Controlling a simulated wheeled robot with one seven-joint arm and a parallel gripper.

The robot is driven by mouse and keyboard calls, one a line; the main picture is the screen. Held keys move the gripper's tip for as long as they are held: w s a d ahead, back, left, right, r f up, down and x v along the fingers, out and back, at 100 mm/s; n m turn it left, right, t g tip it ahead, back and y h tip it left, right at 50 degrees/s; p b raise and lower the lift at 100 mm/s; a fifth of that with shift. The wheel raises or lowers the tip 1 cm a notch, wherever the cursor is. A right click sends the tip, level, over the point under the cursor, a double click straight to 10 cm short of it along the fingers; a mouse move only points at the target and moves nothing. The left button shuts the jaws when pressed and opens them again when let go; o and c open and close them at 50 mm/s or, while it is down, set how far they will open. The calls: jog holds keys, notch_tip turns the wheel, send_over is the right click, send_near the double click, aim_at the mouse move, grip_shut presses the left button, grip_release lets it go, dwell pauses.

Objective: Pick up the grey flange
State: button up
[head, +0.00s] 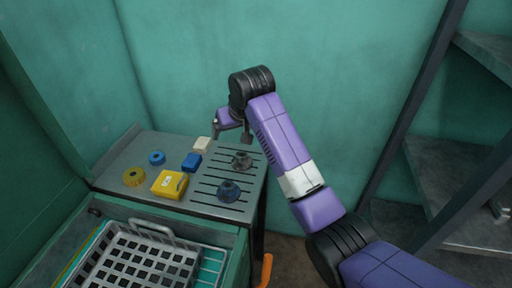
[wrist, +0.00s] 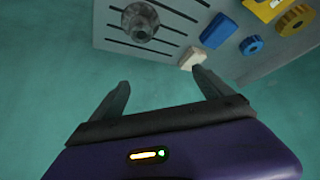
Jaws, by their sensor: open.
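The grey flange (head: 242,160) stands on the slotted right part of the metal bench top, near its back edge. In the wrist view the grey flange (wrist: 140,21) shows at the top, left of centre, round with a raised hub. My gripper (head: 231,132) is above the back of the bench, a little behind and left of the flange in the head view. Its two fingers are apart, with nothing between them in the wrist view (wrist: 160,82). The gripper does not touch the flange.
A dark blue flange-like part (head: 229,191) stands in front of the grey flange. Left are a white block (head: 202,144), blue block (head: 191,162), yellow box (head: 170,184), blue ring (head: 157,157) and yellow ring (head: 133,176). A green wall (head: 330,90) rises behind.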

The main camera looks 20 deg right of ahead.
aim_at(241, 154)
jog(key=s+f, duration=0.1)
jog(key=s+d+f+g, duration=0.1)
jog(key=s+f+g, duration=0.1)
jog(key=shift+s+d+f, duration=0.2)
jog(key=shift+d, duration=0.05)
jog(key=shift+d+f, duration=0.1)
jog(key=shift+f, duration=0.25)
jog(key=shift+p+x, duration=0.5)
jog(key=shift+x, duration=3)
jog(key=c, duration=1.9)
